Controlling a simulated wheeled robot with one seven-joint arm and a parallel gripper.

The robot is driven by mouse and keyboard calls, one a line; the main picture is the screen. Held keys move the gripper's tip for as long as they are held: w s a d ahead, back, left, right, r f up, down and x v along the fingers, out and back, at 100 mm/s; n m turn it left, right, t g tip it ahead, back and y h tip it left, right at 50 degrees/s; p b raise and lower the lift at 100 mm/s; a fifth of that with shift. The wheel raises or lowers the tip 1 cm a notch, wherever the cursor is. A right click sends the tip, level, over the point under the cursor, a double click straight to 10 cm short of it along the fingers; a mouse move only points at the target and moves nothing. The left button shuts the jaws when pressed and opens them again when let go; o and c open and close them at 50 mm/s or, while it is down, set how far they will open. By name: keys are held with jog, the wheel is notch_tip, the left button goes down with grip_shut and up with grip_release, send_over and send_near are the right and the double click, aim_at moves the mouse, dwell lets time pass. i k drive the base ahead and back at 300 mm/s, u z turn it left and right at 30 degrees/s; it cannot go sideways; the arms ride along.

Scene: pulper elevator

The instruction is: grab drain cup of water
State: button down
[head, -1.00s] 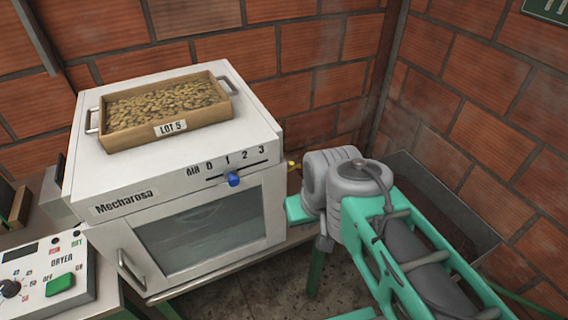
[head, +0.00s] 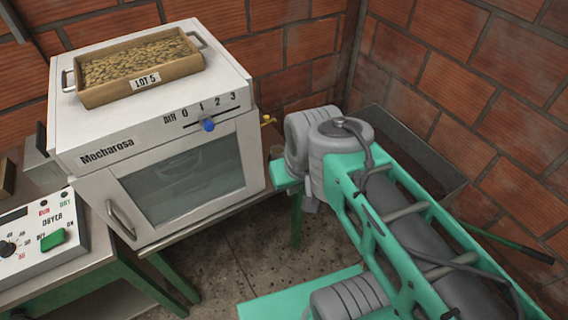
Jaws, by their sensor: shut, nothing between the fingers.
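I cannot make out a drain cup of water in the head view. A white cabinet marked Mecharosa (head: 82,136) stands left of centre with its glass door (head: 185,180) closed. A faint rounded outline shows behind the glass, too dim to identify. A small yellow fitting (head: 268,120) sticks out at the cabinet's right side. My teal and grey arm fills the lower right, but I cannot see my gripper.
A tray of beans marked LOT 5 (head: 145,83) sits on the cabinet. A dryer control box (head: 40,240) is at the lower left. A grey metal trough (head: 425,150) lies in the right corner behind my arm. Bare floor (head: 215,270) shows below the cabinet.

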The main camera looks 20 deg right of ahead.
aim_at(277, 151)
jog(key=u, duration=0.8)
jog(key=k, duration=0.1)
jog(key=z, duration=1.35)
jog(key=i, duration=0.4)
jog(key=z, duration=0.55)
jog(key=k, duration=1)
jog(key=u, duration=1.55)
jog(key=i, duration=0.5)
jog(key=z, duration=0.1)
